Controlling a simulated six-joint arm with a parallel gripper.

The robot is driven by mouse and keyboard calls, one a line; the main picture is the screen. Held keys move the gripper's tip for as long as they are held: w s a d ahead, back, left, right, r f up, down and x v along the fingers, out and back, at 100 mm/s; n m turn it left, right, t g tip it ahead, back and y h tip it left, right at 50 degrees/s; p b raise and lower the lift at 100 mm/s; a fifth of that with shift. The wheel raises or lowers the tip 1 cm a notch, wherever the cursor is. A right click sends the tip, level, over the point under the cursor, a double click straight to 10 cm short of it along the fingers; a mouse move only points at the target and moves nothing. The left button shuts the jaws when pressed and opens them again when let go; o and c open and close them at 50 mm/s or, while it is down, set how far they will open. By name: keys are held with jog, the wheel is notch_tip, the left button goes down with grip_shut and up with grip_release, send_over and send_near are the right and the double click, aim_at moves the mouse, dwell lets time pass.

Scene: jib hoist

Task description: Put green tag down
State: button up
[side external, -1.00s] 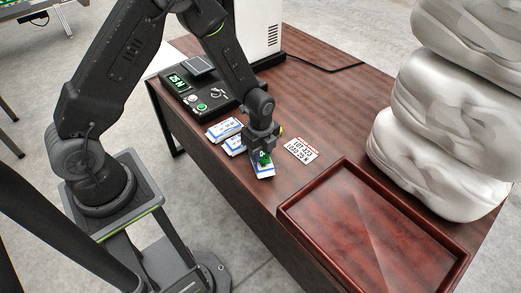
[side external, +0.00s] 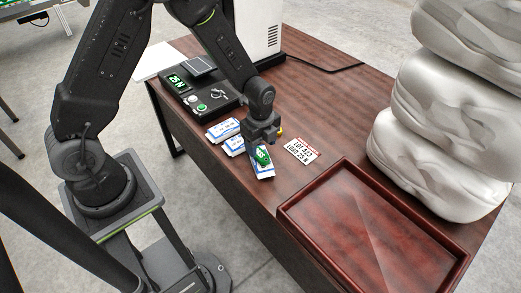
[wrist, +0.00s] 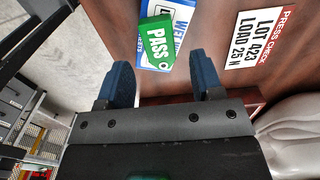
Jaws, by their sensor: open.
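The green tag (side external: 263,157), printed PASS, lies on top of a blue-and-white packet (side external: 266,172) on the brown table. In the wrist view the green tag (wrist: 156,43) lies just beyond the fingers, with the packet (wrist: 183,22) partly under it. My gripper (side external: 262,146) is open and empty, a little above and behind the tag. In the wrist view its two blue fingers (wrist: 163,80) stand apart with nothing between them.
More blue-and-white packets (side external: 224,129) lie to the left. A printed card (side external: 301,151) lies to the right of the tag. A wooden tray (side external: 372,222) stands empty at the front right. White sacks (side external: 430,160) are stacked behind it. A display console (side external: 200,88) sits at the back.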

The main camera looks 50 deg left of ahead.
notch_tip(320, 180, up, 8)
jog(key=r, duration=0.1)
notch_tip(320, 180, up, 14)
jog(key=n+t, duration=0.3)
jog(key=n, duration=0.6)
send_over(261, 154)
jog(key=s, duration=0.8)
jog(key=s+r+n+t, duration=0.2)
jog(key=s+r+n, duration=0.3)
jog(key=s+n, duration=0.4)
jog(key=shift+s+a+t, duration=0.15)
jog(key=shift+s+t, duration=0.15)
jog(key=shift+s, duration=0.45)
jog(key=shift+r, duration=0.1)
jog(key=shift+c, duration=0.3)
